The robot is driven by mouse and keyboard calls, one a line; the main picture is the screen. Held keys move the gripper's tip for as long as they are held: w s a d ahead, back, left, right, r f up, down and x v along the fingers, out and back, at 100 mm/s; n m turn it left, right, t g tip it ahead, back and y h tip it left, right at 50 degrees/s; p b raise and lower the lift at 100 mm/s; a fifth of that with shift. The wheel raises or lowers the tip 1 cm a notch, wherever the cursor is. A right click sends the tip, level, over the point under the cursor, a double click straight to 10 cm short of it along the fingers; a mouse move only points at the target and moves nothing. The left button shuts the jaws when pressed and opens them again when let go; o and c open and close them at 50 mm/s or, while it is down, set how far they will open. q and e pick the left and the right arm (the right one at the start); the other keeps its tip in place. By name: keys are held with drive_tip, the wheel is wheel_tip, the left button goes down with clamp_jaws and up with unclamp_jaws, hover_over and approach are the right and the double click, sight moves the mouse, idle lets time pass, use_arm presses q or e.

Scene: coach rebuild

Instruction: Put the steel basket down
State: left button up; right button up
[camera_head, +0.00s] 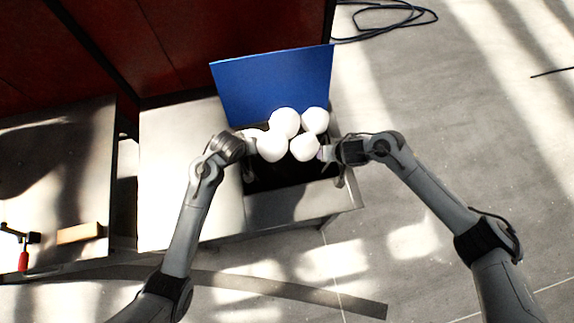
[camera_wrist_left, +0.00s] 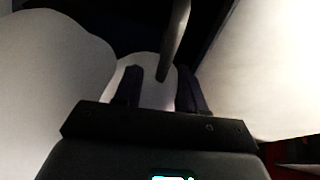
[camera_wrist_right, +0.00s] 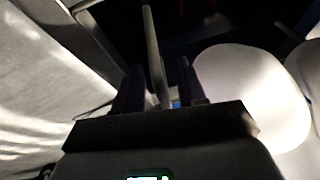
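Several white balls (camera_head: 285,122) are heaped over a dark opening in the grey bench. The steel basket's body cannot be made out clearly under them. A grey bar, perhaps a basket handle, passes between the fingers in the left wrist view (camera_wrist_left: 176,40); a similar bar shows in the right wrist view (camera_wrist_right: 152,50). My left gripper (camera_wrist_left: 162,88) is at the left side of the balls, fingers apart, with white surface visible between them. My right gripper (camera_wrist_right: 160,85) is at the right side, fingers apart, with a gap beside the bar.
A blue panel (camera_head: 275,85) stands upright behind the opening. The grey bench top (camera_head: 170,135) is bare to the left. A second bench (camera_head: 60,180) holds a wooden block (camera_head: 79,233) and a red-handled tool (camera_head: 23,260). A dark cable (camera_head: 400,20) lies on the floor.

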use_arm(q)
drive_tip(key=shift+s+r, duration=0.15)
drive_tip(key=shift+r, duration=0.3)
use_arm(e)
drive_tip(key=shift+s+r, duration=0.1)
drive_tip(key=shift+r, duration=0.2)
use_arm(q)
drive_tip(key=v, duration=1.1)
use_arm(e)
drive_tip(key=v, duration=1.1)
drive_tip(key=shift+s+r, duration=0.2)
use_arm(q)
drive_tip(key=shift+s+a, duration=0.1)
use_arm(e)
drive_tip(key=shift+d+f, duration=0.1)
